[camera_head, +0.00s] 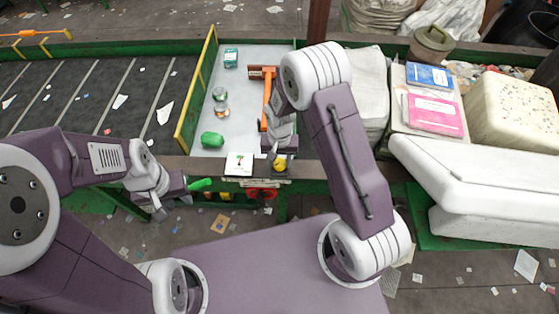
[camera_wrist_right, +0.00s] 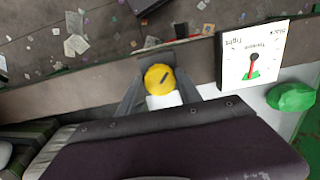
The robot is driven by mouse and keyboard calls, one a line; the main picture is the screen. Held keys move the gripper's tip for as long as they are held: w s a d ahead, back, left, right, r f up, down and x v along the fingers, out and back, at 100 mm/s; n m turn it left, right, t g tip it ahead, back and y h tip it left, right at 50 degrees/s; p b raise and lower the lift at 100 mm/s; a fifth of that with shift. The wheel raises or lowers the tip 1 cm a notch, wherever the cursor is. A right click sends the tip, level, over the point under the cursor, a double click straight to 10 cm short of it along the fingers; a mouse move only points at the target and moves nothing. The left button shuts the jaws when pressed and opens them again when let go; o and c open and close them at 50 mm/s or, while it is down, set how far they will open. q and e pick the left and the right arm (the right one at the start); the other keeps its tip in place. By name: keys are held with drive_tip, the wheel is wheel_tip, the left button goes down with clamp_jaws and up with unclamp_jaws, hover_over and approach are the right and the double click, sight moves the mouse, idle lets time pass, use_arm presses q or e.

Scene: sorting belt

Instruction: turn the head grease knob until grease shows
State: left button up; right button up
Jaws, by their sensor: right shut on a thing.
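A round yellow knob (camera_wrist_right: 159,79) with a dark slanted mark sits at the belt's near edge; it also shows in the head view (camera_head: 279,165). My right gripper (camera_wrist_right: 160,88) has a finger on either side of it and is shut on it. Beside it is a white dial card (camera_wrist_right: 262,55), upside down in the wrist view, reading "Tension", "Tight" and "Slack"; its red needle points at a green wedge. I see no grease. My left gripper (camera_head: 186,187) is beside a bright green piece (camera_head: 200,184); whether it grips that piece is unclear.
A yellow rail (camera_head: 196,90) edges the belt. White foam blocks (camera_head: 480,185) crowd the right side.

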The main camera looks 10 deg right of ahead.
sight(279, 162)
drive_tip(key=shift+w, duration=0.1)
drive_tip(key=o, duration=1.4)
drive_tip(key=shift+c, duration=0.2)
wheel_tip(279, 162, up, 8)
drive_tip(key=shift+r+b, duration=0.1)
drive_tip(key=shift+b, duration=0.85)
drive_tip(key=shift+r, duration=0.45)
